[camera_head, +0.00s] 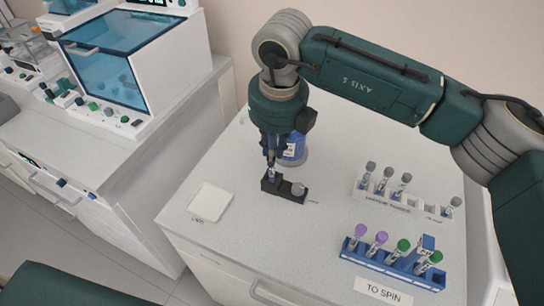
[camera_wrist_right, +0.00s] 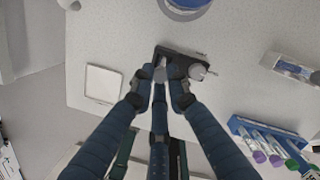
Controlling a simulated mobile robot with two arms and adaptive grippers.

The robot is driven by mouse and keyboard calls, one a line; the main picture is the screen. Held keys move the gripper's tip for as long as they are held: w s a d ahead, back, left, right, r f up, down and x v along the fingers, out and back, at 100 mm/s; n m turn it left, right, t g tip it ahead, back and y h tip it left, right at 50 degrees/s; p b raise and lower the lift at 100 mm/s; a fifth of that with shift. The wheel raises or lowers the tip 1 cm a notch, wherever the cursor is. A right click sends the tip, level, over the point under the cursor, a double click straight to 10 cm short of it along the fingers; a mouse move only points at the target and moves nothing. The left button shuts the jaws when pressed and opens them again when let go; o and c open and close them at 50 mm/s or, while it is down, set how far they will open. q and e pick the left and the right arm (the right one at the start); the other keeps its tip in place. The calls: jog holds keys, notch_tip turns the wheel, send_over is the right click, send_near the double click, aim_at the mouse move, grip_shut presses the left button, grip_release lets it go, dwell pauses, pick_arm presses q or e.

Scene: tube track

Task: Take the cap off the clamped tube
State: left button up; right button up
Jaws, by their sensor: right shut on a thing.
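The dark clamp block (camera_head: 284,189) stands on the bench, with a pale round knob (camera_head: 298,188) at its right end. My right gripper (camera_head: 270,166) points straight down over the left part of the clamp. In the wrist view its fingers (camera_wrist_right: 161,78) close around a grey cap (camera_wrist_right: 160,74) at the clamp (camera_wrist_right: 182,58). The tube (camera_head: 270,174) below the fingers is mostly hidden, and I cannot tell whether the cap is apart from it. My left gripper is not in view.
A white square tray (camera_head: 211,202) lies left of the clamp. A blue-labelled container (camera_head: 293,150) stands behind the gripper. A white rack (camera_head: 410,201) with grey-capped tubes and a blue rack (camera_head: 392,265) with purple- and green-capped tubes stand to the right. The bench front is clear.

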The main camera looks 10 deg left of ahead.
jog(key=shift+r, duration=0.15)
jog(key=shift+w+r, duration=0.15)
jog(key=shift+r, duration=0.1)
jog(key=shift+c, duration=0.4)
notch_tip(320, 180, up, 18)
jog(key=b, duration=0.2)
jog(key=shift+r+b, duration=0.15)
jog(key=shift+b, duration=0.25)
grip_shut()
notch_tip(320, 180, up, 4)
jog(key=p, duration=0.3)
jog(key=shift+d+f, duration=0.1)
jog(key=shift+f, duration=0.1)
